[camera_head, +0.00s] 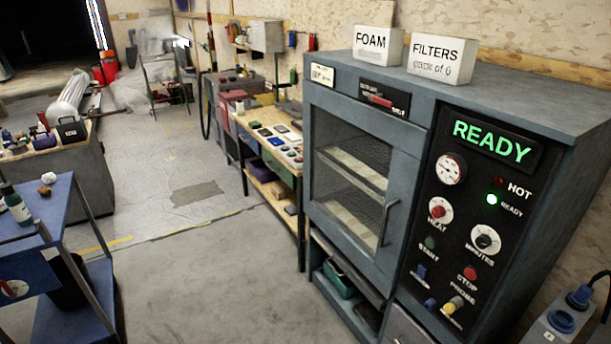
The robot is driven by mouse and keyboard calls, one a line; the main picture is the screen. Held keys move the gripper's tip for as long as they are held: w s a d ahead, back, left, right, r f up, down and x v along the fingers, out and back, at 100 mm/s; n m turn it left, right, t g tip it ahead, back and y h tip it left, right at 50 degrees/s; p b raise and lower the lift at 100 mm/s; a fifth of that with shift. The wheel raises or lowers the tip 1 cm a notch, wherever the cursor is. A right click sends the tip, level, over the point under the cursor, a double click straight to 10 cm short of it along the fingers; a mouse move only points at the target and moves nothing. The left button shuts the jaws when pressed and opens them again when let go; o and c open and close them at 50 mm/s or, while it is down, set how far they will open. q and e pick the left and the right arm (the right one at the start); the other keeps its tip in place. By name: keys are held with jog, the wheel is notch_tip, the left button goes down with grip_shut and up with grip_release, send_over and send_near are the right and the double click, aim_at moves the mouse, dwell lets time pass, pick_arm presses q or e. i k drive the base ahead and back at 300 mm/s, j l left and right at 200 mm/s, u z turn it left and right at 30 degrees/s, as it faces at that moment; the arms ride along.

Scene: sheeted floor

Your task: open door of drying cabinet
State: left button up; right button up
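The drying cabinet (417,79) is a large blue-grey unit at the right of the head view. Its door (398,228) has a mesh window with shelves behind it and looks shut. A vertical bar handle (387,223) is on the door's right side. The control panel (470,200) on the right shows a green READY display (491,143), a dial, knobs and buttons. The green ready lamp is lit. Neither of my grippers shows in this view.
Boxes marked FOAM (372,43) and FILTERS (441,58) stand on the cabinet. A workbench (270,160) with small items stands left of it. A blue cart (45,240) is at the left front. The floor (200,275) between cart and cabinet is clear.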

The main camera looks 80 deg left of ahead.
aim_at(411, 141)
jog(key=u, duration=2.35)
